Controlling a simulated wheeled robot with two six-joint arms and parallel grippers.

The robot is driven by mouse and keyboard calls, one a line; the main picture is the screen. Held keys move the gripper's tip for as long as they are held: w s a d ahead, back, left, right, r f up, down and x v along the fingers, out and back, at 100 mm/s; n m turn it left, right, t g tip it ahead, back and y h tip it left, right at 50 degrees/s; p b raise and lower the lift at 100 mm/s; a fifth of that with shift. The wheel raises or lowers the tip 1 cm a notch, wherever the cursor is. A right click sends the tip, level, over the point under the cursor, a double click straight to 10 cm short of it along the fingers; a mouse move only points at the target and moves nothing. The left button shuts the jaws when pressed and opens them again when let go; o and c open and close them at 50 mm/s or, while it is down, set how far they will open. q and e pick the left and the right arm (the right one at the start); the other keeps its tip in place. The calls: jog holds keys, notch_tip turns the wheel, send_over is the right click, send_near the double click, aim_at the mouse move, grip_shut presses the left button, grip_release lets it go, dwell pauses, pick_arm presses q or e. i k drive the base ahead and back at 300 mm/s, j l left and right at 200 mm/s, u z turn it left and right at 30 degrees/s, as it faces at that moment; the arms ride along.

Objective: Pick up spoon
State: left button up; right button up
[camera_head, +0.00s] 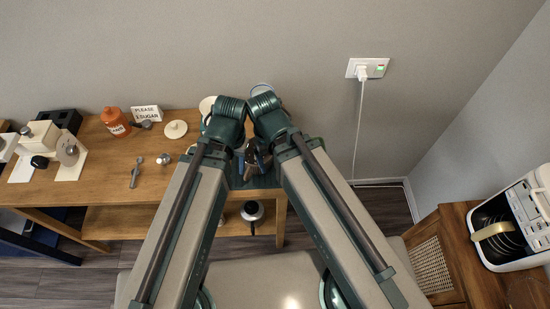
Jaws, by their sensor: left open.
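A small grey metal spoon (136,172) lies on the wooden table, left of centre in the head view, its handle pointing toward the table's front edge. My left gripper (250,163) is open near the table's right end, between my two arms. It is well to the right of the spoon and apart from it. It is small and partly covered by my arm links, so I cannot see clearly what lies between its fingers. I cannot make out my right gripper.
The wooden table (105,185) also holds an orange jar (115,122), a small sign (146,114), a pale round lid (176,129) and a small metal round item (163,159). A kettle-like pot (252,210) is below. A white appliance (515,225) is far right.

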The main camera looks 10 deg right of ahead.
aim_at(135, 173)
jog(key=u, duration=1.3)
jog(key=j+z, duration=0.1)
jog(key=j, duration=0.2)
jog(key=k+j+z, duration=0.1)
jog(key=j, duration=0.2)
jog(key=k, duration=0.05)
